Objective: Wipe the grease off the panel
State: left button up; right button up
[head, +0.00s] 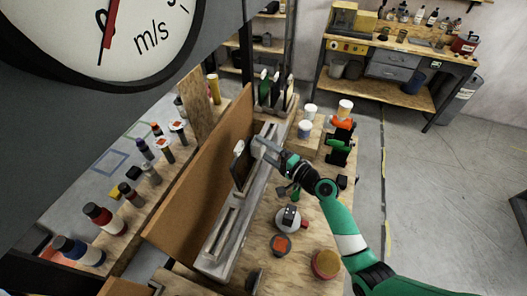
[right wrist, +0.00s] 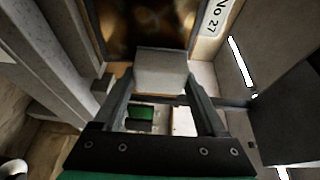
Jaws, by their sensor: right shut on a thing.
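My right gripper (head: 262,146) reaches over the grey slotted rail on the bench. In the right wrist view my right gripper (right wrist: 160,92) is shut on a pale grey block-like pad (right wrist: 160,72). The panel (right wrist: 140,22) fills the top of that view, with dark brown greasy smears on its face. The pad's far edge overlaps the panel in the picture; whether they touch I cannot tell. A white label reading "No 27" (right wrist: 215,16) is beside the smeared face. My left gripper is not in view.
A brown upright board (head: 205,170) runs behind the grey rail (head: 228,220). Bottles (head: 100,215) line the shelf at left. A large dial (head: 110,35) blocks the upper left.

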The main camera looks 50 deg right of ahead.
jog(key=shift+s+d+r, duration=0.1)
jog(key=shift+s+d, duration=0.1)
jog(key=shift+s, duration=0.1)
jog(key=shift+s+d, duration=0.3)
jog(key=shift+s, duration=0.5)
jog(key=shift+s+d, duration=0.25)
jog(key=shift+s, duration=0.6)
jog(key=shift+s+d, duration=0.3)
jog(key=shift+s, duration=0.5)
jog(key=s, duration=0.1)
jog(key=s+d, duration=0.1)
jog(key=shift+s+r, duration=0.1)
jog(key=shift+s, duration=0.3)
